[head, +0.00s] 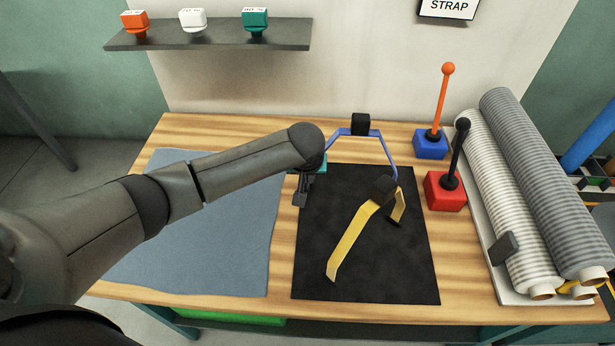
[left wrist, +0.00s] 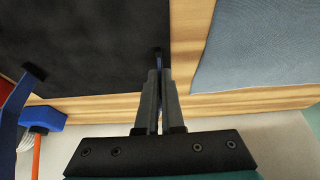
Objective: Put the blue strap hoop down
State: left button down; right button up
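The blue strap hoop (head: 383,150) stands upright as an arch at the back of the black mat (head: 320,270), with a black block (head: 360,124) on top. My left gripper (head: 301,195) is at its left leg. In the left wrist view, the fingers (left wrist: 161,78) are close together with a thin blue strip between them. The hoop's other leg (left wrist: 14,108) shows at the left of that view, with a dark foot. I cannot tell whether the feet touch the mat. My right gripper is not in view.
A yellow strap hoop (head: 352,240) with a black block lies on the mat in front. Blue (head: 431,145) and red (head: 445,190) bases with upright sticks stand right of the mat. Netting rolls (head: 510,190) fill the table's right. A grey-blue cloth (head: 225,245) lies left.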

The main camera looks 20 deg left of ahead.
pick_arm(q)
jog(key=shift+f, duration=0.1)
jog(key=c, duration=1.1)
grip_release()
jog(key=shift+o, duration=0.2)
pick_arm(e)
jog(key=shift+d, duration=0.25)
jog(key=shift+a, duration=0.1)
pick_arm(q)
jog(key=p+v, duration=0.4)
jog(key=v, duration=0.8)
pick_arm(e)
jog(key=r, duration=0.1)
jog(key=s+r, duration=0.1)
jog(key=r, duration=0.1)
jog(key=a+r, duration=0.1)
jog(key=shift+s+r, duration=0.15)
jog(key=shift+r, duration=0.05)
